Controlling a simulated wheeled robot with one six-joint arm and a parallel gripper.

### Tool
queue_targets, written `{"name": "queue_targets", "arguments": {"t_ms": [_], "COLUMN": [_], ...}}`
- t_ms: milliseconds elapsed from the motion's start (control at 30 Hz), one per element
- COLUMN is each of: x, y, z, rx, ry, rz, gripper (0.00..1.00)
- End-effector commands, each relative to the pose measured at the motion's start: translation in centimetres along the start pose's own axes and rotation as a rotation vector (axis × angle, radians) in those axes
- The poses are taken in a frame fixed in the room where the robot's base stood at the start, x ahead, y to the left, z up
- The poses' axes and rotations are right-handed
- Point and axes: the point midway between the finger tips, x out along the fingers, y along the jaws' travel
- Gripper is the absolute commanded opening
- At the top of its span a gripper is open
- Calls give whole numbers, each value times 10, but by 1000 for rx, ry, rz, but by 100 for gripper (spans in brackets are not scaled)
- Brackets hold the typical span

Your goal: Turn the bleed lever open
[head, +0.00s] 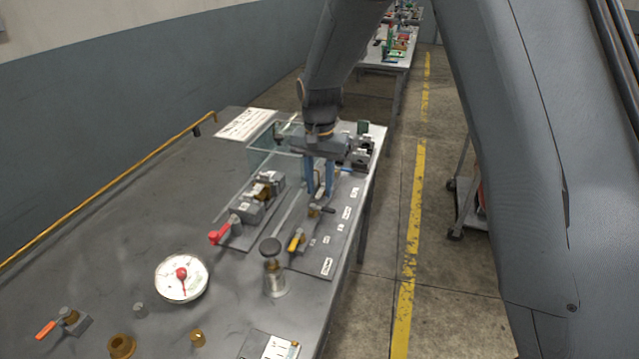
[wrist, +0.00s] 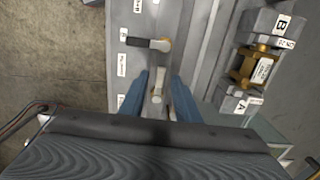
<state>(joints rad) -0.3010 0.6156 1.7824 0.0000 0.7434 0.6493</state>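My gripper (head: 319,194) points down over a grey panel (head: 316,262) on the bench, its two blue fingers apart. In the wrist view the open gripper (wrist: 158,82) has a small metal fitting (wrist: 157,90) between its fingers; contact cannot be told. A black-handled lever (wrist: 148,43) lies just beyond the fingertips, and it also shows in the head view (head: 323,209). A yellow lever (head: 295,241) is nearer on the same panel. A red lever (head: 219,234) is on the valve block to the left. Labels are too small to tell which is the bleed lever.
A round gauge (head: 181,278), a black-knobbed metal piece (head: 272,262), brass fittings (head: 122,346) and an orange-handled lever (head: 58,325) stand on the near bench. A clear screen (head: 262,150) stands behind the valve block (head: 258,203). The left bench top is mostly clear.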

Motion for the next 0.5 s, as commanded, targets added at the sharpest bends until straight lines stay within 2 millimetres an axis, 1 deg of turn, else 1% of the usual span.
{"name": "queue_targets", "arguments": {"t_ms": [167, 200, 267, 300, 367, 500], "x": [0, 0, 0, 0, 0, 0], "y": [0, 0, 0, 0, 0, 0], "z": [0, 0, 0, 0, 0, 0], "rx": [0, 0, 0, 0, 0, -1], "ry": [0, 0, 0, 0, 0, 0], "rz": [0, 0, 0, 0, 0, 0], "gripper": [29, 26, 16, 9, 0, 0]}}
